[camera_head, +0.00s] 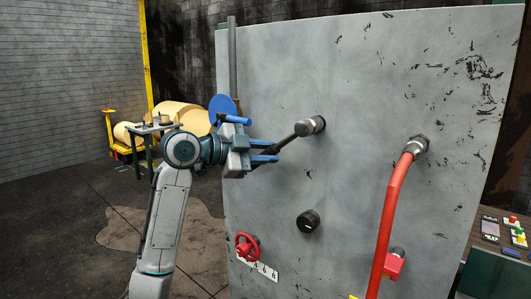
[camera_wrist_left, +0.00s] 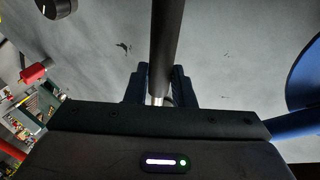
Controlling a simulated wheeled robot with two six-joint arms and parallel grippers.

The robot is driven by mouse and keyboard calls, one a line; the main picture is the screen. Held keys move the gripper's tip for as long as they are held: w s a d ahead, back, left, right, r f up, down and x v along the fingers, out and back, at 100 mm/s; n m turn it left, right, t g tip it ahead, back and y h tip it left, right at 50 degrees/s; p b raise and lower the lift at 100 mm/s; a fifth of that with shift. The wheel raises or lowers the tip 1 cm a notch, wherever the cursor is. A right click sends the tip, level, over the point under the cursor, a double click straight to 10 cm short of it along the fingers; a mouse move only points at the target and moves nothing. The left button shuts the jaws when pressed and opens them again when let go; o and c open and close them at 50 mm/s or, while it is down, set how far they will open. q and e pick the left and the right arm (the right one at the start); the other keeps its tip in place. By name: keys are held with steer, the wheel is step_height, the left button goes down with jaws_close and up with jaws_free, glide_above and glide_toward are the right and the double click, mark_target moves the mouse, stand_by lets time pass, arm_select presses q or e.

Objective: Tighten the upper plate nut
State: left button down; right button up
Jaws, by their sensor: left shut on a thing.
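The upper plate nut (camera_head: 316,124) is a metal fitting on the upper part of the large grey plate (camera_head: 350,70). A dark handle (camera_head: 283,142) runs from this nut down and left to my left gripper (camera_head: 274,151). Its blue fingers are shut on the handle's near end. In the left wrist view the handle (camera_wrist_left: 167,45) runs straight away between the dark fingers (camera_wrist_left: 160,85), with a short bright metal piece at its near end. The exact fit of the handle at the nut is too small to tell. My right gripper is not in view.
A second metal fitting (camera_head: 418,145) with a long red pipe or bar (camera_head: 390,215) is at the right. A black knob (camera_head: 308,221) and a red handwheel (camera_head: 247,246) are lower on the plate. A blue disc (camera_head: 222,106) and grey post (camera_head: 232,60) stand by its left edge.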

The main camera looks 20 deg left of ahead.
arm_select(q)
steer(key=shift+a+r, duration=0.1)
steer(key=shift+r, duration=0.1)
steer(key=shift+a+r+m+p, duration=0.25)
steer(key=shift+m+p, duration=0.15)
steer(key=shift+p, duration=0.1)
steer(key=shift+w+r, duration=0.1)
steer(key=shift+r, duration=0.05)
steer(key=shift+a+r+m+y+p, duration=0.1)
steer(key=shift+r+m+y+p, duration=0.2)
steer(key=shift+p, duration=0.2)
steer(key=shift+f+b, duration=0.35)
steer(key=shift+f, duration=0.1)
steer(key=shift+d+f+n+h+b, duration=0.35)
steer(key=shift+d+f+n+h, duration=0.1)
steer(key=shift+n, duration=0.25)
steer(key=shift+s+a, duration=0.2)
steer(key=shift+s, duration=0.4)
steer(key=shift+s+a, duration=0.2)
steer(key=shift+s, duration=0.4)
stand_by(1.2)
steer(key=shift+p, duration=0.3)
